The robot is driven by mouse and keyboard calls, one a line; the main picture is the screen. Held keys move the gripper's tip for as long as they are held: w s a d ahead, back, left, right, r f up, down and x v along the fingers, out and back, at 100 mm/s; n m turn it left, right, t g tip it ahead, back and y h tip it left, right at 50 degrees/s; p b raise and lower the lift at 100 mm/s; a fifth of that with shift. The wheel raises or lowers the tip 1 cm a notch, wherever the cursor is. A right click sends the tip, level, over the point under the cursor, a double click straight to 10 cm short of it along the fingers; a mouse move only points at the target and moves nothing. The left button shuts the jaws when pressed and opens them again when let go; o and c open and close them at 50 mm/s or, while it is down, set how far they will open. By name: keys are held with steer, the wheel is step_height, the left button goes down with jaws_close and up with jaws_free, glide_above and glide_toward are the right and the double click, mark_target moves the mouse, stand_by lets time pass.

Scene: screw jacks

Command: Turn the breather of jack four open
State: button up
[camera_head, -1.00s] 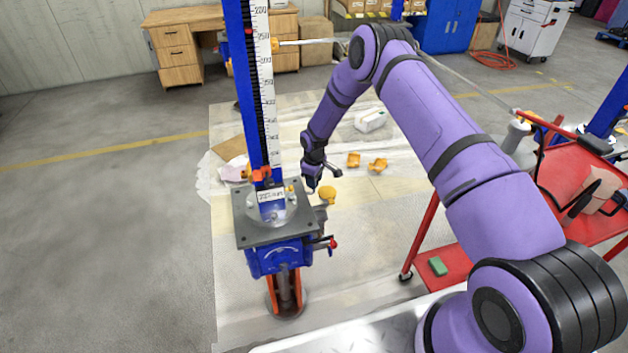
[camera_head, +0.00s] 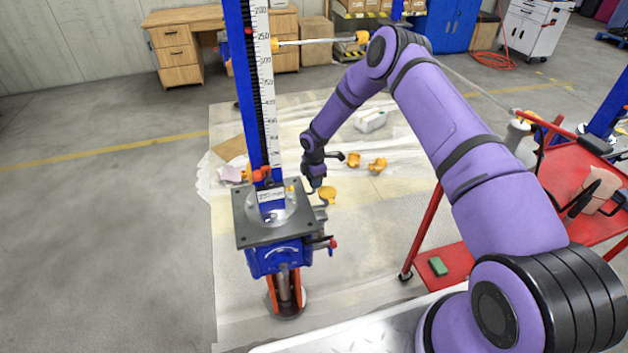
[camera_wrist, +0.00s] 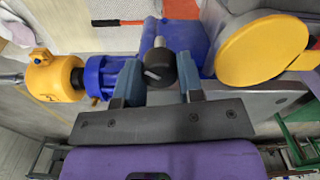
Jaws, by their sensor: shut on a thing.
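The jack stands at left centre in the head view, with a blue gearbox (camera_head: 278,258) under a grey top plate (camera_head: 250,232) and a tall blue column with a scale (camera_head: 263,90). Its small label (camera_head: 270,195) is too small to read. My gripper (camera_head: 316,186) is low at the right of the plate. In the wrist view, the breather is a black round cap (camera_wrist: 159,68) on a short pale stem, beside a blue housing. My gripper's fingers (camera_wrist: 158,82) are shut on the cap, one on each side. The breather is too small to make out in the head view.
A large yellow disc (camera_wrist: 262,50) sits close right of the fingers, and a yellow fitting with a blue coupling (camera_wrist: 112,76) is on the left. Loose yellow parts (camera_head: 377,165) and a white box (camera_head: 370,121) lie on the sheet. A red cart (camera_head: 450,268) stands right.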

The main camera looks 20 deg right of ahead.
steer(key=n, duration=0.6)
steer(key=shift+n, duration=0.3)
stand_by(0.5)
steer(key=o, duration=0.7)
steer(key=shift+c, duration=0.2)
step_height(320, 180, up, 11)
